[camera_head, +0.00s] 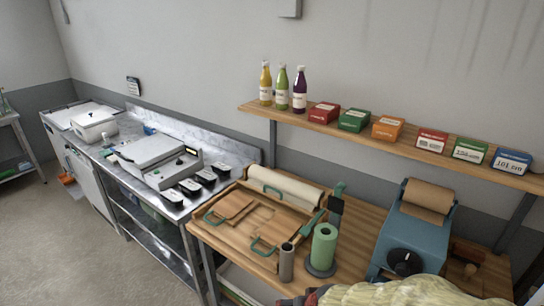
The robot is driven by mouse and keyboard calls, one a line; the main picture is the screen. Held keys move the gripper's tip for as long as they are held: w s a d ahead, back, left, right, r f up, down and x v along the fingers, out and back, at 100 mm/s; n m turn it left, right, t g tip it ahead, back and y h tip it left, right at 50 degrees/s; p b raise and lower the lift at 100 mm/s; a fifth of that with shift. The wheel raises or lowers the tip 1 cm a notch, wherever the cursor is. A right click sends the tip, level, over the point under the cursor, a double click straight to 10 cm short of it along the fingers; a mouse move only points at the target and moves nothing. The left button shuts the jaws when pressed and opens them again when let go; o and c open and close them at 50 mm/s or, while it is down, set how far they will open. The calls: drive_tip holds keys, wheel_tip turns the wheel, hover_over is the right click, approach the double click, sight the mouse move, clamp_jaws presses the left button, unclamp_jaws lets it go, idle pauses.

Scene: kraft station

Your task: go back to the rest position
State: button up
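My gripper is not visible in the head view, and neither is anything it may hold. The task names no object. A wooden work table (215,243) stands in the lower middle. On it lies a wooden board with green handles (225,208), with a paper roll (285,188) behind it. A green roll on a stand (323,248) and a grey cylinder (286,262) stand near the front. A pale yellow, lumpy thing (390,292) is cut off by the bottom edge; I cannot tell what it is.
A blue dispenser with a brown paper roll (410,240) stands at the table's right. A wall shelf (390,142) above holds bottles (282,88) and several boxes (354,120). A steel counter (130,180) with appliances runs left. The floor (70,250) at lower left is mostly clear.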

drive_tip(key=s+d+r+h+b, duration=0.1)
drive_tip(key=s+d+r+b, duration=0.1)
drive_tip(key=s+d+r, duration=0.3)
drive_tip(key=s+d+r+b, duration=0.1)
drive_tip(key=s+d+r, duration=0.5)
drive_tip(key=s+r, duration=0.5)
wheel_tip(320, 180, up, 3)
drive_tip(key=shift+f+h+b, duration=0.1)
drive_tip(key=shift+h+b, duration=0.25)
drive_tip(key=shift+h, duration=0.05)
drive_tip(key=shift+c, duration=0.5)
